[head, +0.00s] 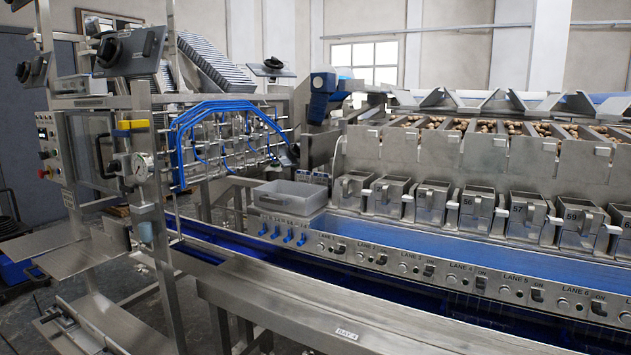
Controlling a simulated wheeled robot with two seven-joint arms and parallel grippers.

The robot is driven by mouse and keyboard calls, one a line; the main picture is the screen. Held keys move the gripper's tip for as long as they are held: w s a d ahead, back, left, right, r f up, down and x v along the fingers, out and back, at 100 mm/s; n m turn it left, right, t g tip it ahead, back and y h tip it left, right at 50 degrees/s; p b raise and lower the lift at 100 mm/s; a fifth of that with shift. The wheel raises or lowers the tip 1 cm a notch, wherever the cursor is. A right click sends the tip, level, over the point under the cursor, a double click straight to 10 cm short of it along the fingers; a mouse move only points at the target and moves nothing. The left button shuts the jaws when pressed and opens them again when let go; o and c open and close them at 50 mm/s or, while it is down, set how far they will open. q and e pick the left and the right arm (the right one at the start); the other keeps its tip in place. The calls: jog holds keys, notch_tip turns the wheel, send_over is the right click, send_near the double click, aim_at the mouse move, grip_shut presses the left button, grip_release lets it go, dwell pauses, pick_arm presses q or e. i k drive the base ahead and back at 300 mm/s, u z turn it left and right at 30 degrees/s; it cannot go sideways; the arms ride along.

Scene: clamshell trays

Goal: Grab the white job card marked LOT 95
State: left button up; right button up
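I cannot make out a white job card marked LOT 95 in the head view. A small pale plate (347,335) on the front rail of the conveyor frame carries text that looks like BAY 4. Neither of my grippers shows in the head view.
A grey open bin (290,196) sits on the machine's ledge, above several blue levers (288,237). The blue conveyor belt (420,250) runs to the right past a lane switch panel (455,278) and several numbered metal hoppers (476,210). A steel side shelf (60,252) at left looks bare.

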aim_at(302, 176)
jog(key=u, duration=0.1)
jog(key=i, duration=1.45)
jog(key=u, duration=0.8)
